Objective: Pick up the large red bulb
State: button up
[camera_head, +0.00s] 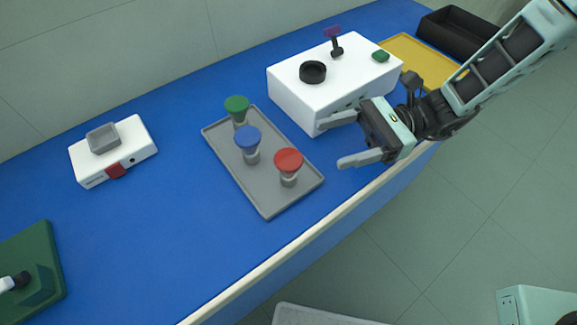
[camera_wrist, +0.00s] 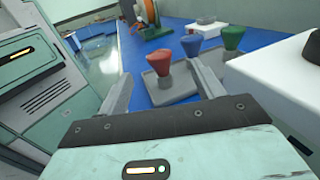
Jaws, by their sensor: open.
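The large red bulb (camera_head: 288,164) stands upright at the near right end of a grey tray (camera_head: 266,208), with a red flared top over a greyish lower part. It also shows in the wrist view (camera_wrist: 159,64), between my two fingers and beyond them. My gripper (camera_head: 341,142) is open and empty, to the right of the red bulb and apart from it, with its fingers pointing left towards it. A blue bulb (camera_head: 248,140) and a green bulb (camera_head: 236,108) stand behind the red one in the same tray.
A white box (camera_head: 299,102) with a black ring stands just behind my gripper. A yellow tray (camera_head: 415,57) and black bin (camera_head: 452,37) lie at the back right. A small white device (camera_head: 136,135) and green board (camera_head: 45,262) are on the left. Blue bench between is clear.

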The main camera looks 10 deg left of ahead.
aim_at(289, 157)
jog(key=p+x, duration=0.1)
jog(key=x, duration=0.8)
jog(key=shift+s+a+f+p, duration=0.2)
jog(key=shift+s+p, duration=0.1)
jog(key=shift+s, duration=0.1)
jog(key=c, duration=1.1)
